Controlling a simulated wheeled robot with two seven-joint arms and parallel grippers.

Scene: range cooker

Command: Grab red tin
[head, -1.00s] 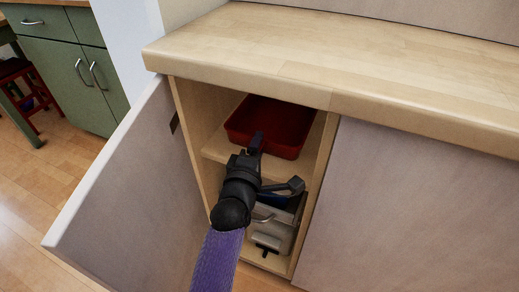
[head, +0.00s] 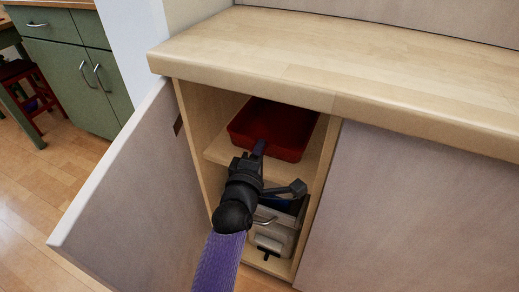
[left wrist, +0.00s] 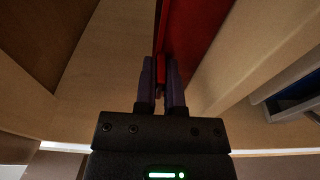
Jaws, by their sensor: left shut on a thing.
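The red tin (head: 285,124) is a rectangular open tray on the upper shelf inside the open cupboard. My left gripper (head: 260,148) reaches into the cupboard at the tin's near side. In the left wrist view my left gripper (left wrist: 161,80) has its two fingers closed on the wall of the red tin (left wrist: 195,35), one finger on each side. The tin's far part is partly hidden by the worktop edge. My right gripper is in neither view.
The cupboard door (head: 130,190) stands open at the left. The wooden worktop (head: 330,60) overhangs the opening. A lower shelf holds a grey container (head: 272,236) with a handle. A closed door panel (head: 420,210) is on the right.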

